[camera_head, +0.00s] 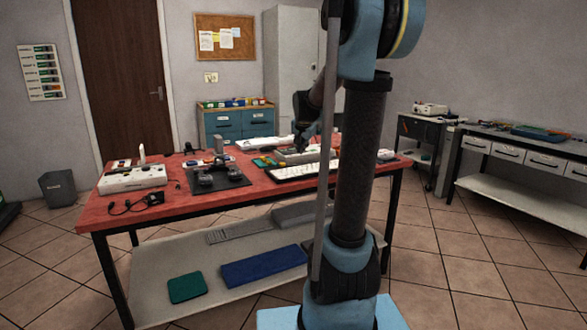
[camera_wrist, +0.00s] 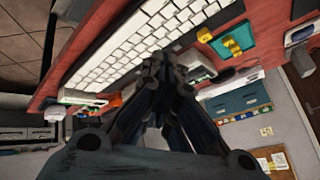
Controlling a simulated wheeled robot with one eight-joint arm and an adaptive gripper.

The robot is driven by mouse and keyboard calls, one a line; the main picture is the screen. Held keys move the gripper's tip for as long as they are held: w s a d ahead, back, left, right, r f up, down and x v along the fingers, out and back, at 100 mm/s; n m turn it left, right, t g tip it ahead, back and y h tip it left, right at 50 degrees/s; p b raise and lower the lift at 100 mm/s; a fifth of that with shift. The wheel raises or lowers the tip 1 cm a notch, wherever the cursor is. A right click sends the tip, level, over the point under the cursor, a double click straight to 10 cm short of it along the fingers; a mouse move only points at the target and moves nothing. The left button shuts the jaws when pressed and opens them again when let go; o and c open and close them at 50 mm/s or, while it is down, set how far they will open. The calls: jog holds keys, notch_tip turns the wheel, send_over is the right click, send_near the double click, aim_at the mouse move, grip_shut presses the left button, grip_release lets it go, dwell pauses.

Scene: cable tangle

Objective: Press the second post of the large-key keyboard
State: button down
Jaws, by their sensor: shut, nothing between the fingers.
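My gripper (camera_head: 301,146) is shut and empty, pointing down over the back part of the red table. In the wrist view its closed fingertips (camera_wrist: 158,62) show dark near the middle, between the white keyboard and a grey-white device. The white keyboard (camera_head: 290,173) lies near the table's front edge; it also shows in the wrist view (camera_wrist: 140,42). The grey-white device (camera_head: 297,156) lies behind it, below my gripper, and is partly hidden by the fingers in the wrist view (camera_wrist: 194,62). I cannot tell which one is the large-key keyboard, and no separate posts can be made out. Contact cannot be told.
A green mat with yellow pieces (camera_wrist: 233,42) lies beside the keyboard. A black mat (camera_head: 230,185) with dark items and a white box (camera_head: 132,179) stand further left on the red table (camera_head: 185,205).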

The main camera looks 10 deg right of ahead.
aim_at(296, 165)
jog(key=w+m+t, duration=0.1)
jog(key=w+m, duration=0.1)
jog(key=w, duration=1.2)
jog(key=shift+w+r+t, duration=0.15)
jog(key=shift+w+t, duration=0.15)
jog(key=shift+t, duration=0.1)
jog(key=shift+a, duration=0.1)
jog(key=shift+f, duration=4.4)
jog(key=shift+f, duration=0.7)
jog(key=shift+r, duration=0.8)
jog(key=shift+r, duration=2.5)
